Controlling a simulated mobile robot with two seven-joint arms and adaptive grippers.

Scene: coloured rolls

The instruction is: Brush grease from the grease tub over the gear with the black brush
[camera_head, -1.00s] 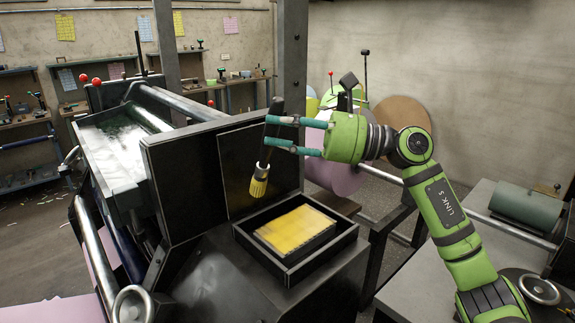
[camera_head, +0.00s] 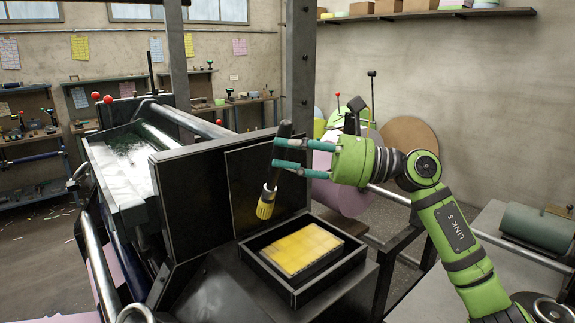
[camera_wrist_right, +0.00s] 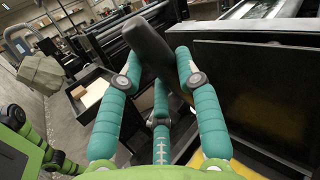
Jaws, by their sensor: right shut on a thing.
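The black brush (camera_head: 279,157) has a dark handle and a yellow lower end. My right gripper (camera_head: 279,154) is shut on its handle and holds it upright with a slight tilt, above and to the left of the grease. The handle between my fingers also shows in the right wrist view (camera_wrist_right: 152,48). The grease tub (camera_head: 266,273) is a black square tray holding a yellow slab of grease (camera_head: 303,250); the brush end is apart from it. I cannot make out the gear in these frames. My left gripper is not in view.
A dark upright panel (camera_head: 250,185) stands behind the brush. A machine bed (camera_head: 122,165) with rollers lies to the left. A grey table (camera_head: 440,285) with a green cylinder (camera_head: 537,226) stands to the right. A metal post (camera_head: 299,70) rises behind.

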